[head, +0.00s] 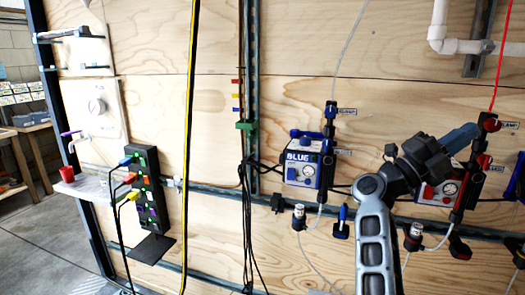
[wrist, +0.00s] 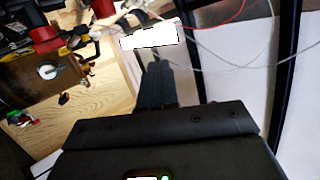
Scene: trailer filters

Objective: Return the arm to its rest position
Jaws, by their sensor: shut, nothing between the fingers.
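My arm (head: 376,230) rises from the bottom of the head view, right of the middle, and bends at a dark joint toward the right. Its dark far part overlaps the red unit on the plywood wall; the fingers cannot be made out there. In the wrist view my gripper (wrist: 157,72) shows as a dark body with two black fingers close together, shut and empty. A white patch lies just beyond the fingertips. I cannot tell how far the fingers are from the things behind them.
A blue-labelled unit (head: 303,162) hangs left of my arm. A red unit (head: 438,190) sits partly behind my arm. A black power strip (head: 147,190) with coloured plugs stands at the left. Cables and hoses hang down the wall.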

